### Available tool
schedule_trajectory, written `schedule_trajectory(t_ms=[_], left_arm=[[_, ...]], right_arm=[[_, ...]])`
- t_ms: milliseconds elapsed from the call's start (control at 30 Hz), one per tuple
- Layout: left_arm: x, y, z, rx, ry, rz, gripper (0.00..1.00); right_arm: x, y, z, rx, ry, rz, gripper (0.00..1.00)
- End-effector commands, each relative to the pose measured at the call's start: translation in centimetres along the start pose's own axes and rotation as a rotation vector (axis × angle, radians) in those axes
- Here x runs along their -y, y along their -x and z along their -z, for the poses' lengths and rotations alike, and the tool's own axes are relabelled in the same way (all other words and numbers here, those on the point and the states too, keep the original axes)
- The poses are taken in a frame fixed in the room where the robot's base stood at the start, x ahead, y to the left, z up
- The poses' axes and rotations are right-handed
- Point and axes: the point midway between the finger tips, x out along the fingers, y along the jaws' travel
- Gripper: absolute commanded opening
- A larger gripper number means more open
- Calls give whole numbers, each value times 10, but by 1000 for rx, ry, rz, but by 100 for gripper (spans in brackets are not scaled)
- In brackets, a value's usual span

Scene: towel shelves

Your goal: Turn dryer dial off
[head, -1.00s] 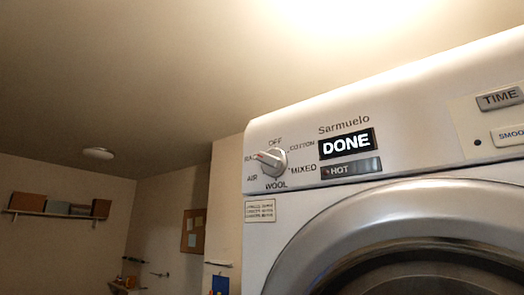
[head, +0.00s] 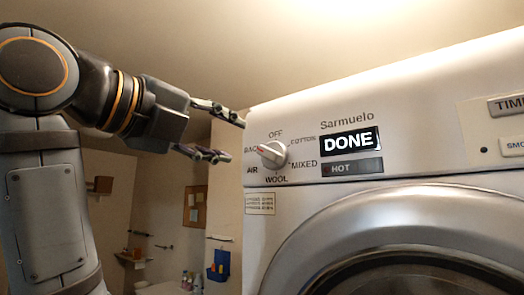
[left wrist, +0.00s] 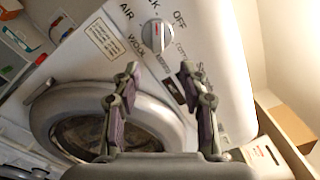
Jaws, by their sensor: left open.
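The dryer (head: 420,110) has a white front panel with a round white dial (head: 272,154) at its left end. The labels OFF, COTTON, MIXED, WOOL and AIR stand around the dial, with another on its left side. The dial's reddish mark faces the left label, away from OFF. The display (head: 349,140) reads DONE. My left gripper (head: 236,138) is open and empty, just left of the dial and apart from it. In the left wrist view the dial (left wrist: 157,36) lies beyond the gap between the open fingers (left wrist: 160,72). My right gripper is not in view.
The round dryer door (head: 300,250) is below the panel. A HOT indicator (head: 352,168) and TIME button (head: 507,105) are to the dial's right. A wall board (head: 194,205) and a blue holder (head: 218,268) are behind. The space before the dial is clear.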

Motion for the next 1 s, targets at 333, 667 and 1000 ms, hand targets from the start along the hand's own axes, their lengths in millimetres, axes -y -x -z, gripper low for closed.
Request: schedule_trajectory(t_ms=[333,667,1000], left_arm=[[4,-42,-2,-6,5,-2,43],[2,-99,-2,-3,6,-1,43],[-1,-106,-1,1,4,-1,43]], right_arm=[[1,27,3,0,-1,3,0],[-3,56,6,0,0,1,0],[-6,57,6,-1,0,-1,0]])
